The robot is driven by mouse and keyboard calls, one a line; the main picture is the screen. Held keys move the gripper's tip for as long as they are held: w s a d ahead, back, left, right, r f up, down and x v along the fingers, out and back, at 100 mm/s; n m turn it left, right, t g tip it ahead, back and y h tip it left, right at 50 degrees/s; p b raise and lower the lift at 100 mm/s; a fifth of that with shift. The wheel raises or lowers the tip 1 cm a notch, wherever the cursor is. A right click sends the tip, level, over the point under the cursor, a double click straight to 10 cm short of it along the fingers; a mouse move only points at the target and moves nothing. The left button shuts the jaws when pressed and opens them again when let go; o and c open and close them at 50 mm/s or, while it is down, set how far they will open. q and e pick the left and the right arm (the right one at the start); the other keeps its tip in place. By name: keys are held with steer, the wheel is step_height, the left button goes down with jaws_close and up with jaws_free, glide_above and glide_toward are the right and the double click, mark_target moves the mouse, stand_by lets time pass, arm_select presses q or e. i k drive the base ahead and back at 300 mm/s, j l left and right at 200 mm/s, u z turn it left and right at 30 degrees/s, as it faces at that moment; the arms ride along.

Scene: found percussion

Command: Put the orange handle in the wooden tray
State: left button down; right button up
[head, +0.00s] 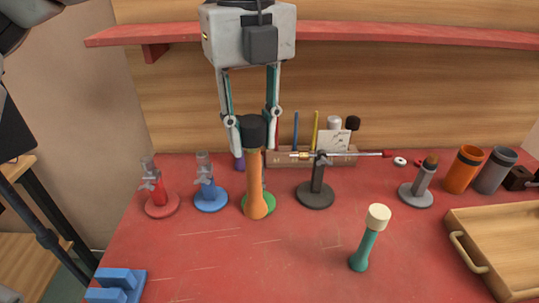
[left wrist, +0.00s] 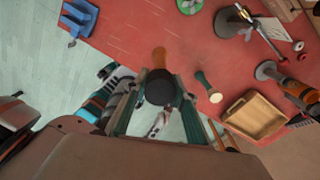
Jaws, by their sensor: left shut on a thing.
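The orange handle (head: 256,190) is upright with a black cap on top. My left gripper (head: 252,128) comes down from above and is shut on it near the black cap. In the left wrist view the orange handle (left wrist: 159,57) points away between the fingers, with the black cap nearer the camera. The handle's lower end overlaps a green round base; I cannot tell whether it touches anything below. The wooden tray (head: 508,245) lies at the right front of the red table, apart from the gripper, and also shows in the left wrist view (left wrist: 255,114). My right gripper is not in view.
A teal handle with a cream top (head: 366,243) stands between the orange handle and the tray. A dark stand with a rod (head: 317,192) is behind it. Red (head: 160,205) and blue (head: 210,200) stands are left. Orange (head: 463,170) and grey cups are back right. A red shelf (head: 400,32) runs above.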

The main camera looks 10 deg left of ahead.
mark_target(504, 251)
steer(key=k, duration=1)
